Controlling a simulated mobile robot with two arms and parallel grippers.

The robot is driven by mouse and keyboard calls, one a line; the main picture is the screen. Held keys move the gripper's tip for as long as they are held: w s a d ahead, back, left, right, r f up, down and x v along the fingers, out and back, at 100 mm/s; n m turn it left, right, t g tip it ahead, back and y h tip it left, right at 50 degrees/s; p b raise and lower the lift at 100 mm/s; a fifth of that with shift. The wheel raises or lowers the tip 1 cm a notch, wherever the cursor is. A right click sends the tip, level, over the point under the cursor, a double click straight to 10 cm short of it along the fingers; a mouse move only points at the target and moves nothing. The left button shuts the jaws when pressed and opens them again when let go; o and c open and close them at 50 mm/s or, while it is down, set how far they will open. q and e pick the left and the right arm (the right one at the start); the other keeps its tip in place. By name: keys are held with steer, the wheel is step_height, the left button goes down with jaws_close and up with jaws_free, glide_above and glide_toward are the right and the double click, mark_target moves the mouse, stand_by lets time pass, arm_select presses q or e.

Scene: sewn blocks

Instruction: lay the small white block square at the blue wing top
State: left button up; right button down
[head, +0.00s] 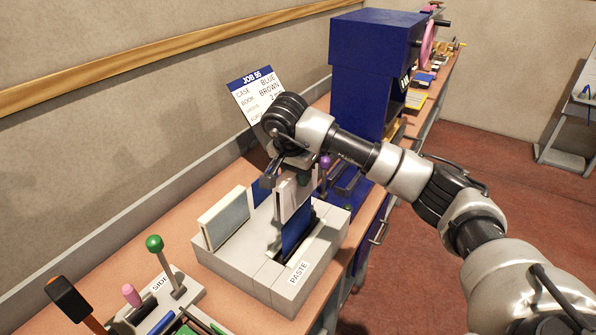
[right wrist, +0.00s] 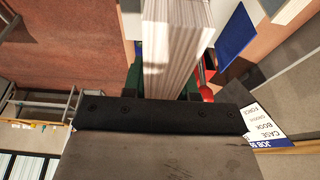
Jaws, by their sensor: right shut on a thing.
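My right gripper (head: 286,172) is shut on the small white block (head: 293,196) and holds it upright over the grey paste fixture. In the right wrist view the block (right wrist: 178,45) shows fine page-like lines between the green fingers (right wrist: 163,82). A blue panel (head: 298,229) stands in the fixture just below and in front of the block; from here I cannot tell whether they touch. Another blue panel (head: 261,192) shows behind, left of the gripper. One blue panel (right wrist: 236,36) lies beside the block in the right wrist view. My left gripper is not in view.
The grey fixture (head: 225,262) labelled PASTE sits on the bench. A pale block (head: 224,219) stands at its left. Levers with green (head: 154,243) and purple (head: 325,162) knobs rise nearby. A job card (head: 257,93) leans behind. A tall blue machine (head: 372,70) stands beyond.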

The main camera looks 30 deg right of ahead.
steer(key=b, duration=0.3)
glide_above(298, 211)
steer(key=shift+a+x, duration=0.2)
steer(key=shift+x, duration=0.9)
steer(key=shift+a+x, duration=0.2)
steer(key=shift+x, duration=0.85)
steer(key=shift+s+f+b, duration=0.15)
steer(key=shift+f+b, duration=2.1)
steer(key=shift+f, duration=1.3)
steer(key=shift+f+b, duration=0.3)
steer(key=c, duration=0.8)
jaws_free()
steer(key=b+v, duration=0.2)
steer(key=v, duration=0.8)
steer(key=shift+a+r, duration=0.1)
steer(key=shift+r, duration=0.3)
steer(key=shift+s, duration=0.1)
